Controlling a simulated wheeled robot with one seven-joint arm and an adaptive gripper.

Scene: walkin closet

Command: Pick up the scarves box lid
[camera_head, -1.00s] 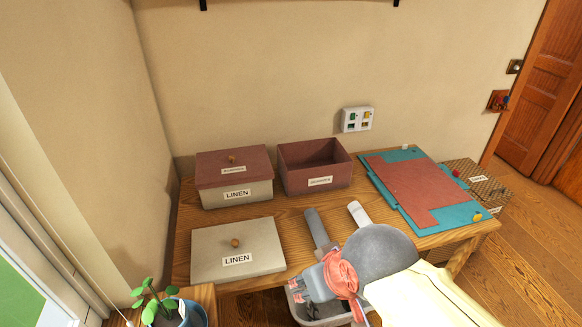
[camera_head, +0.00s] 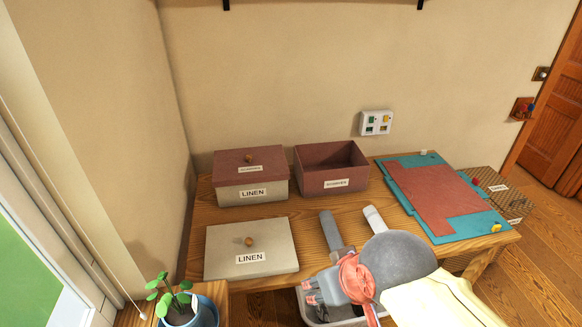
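A maroon lid (camera_head: 222,163) with a round wooden knob and a small label sits on the beige box marked LINEN (camera_head: 232,194) at the back left of the table. An open maroon box (camera_head: 318,179) with a small blurred label stands right of it, without a lid. A beige lid (camera_head: 222,262) marked LINEN, with a wooden knob, lies flat on the table in front. My gripper (camera_head: 352,218) is at the table's front, right of the beige lid, with its two fingers apart and nothing seen between them. It is apart from the maroon lid.
A teal board with a maroon panel (camera_head: 430,195) covers the table's right side. A patterned box (camera_head: 490,186) is beyond it. A potted plant (camera_head: 178,300) stands front left.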

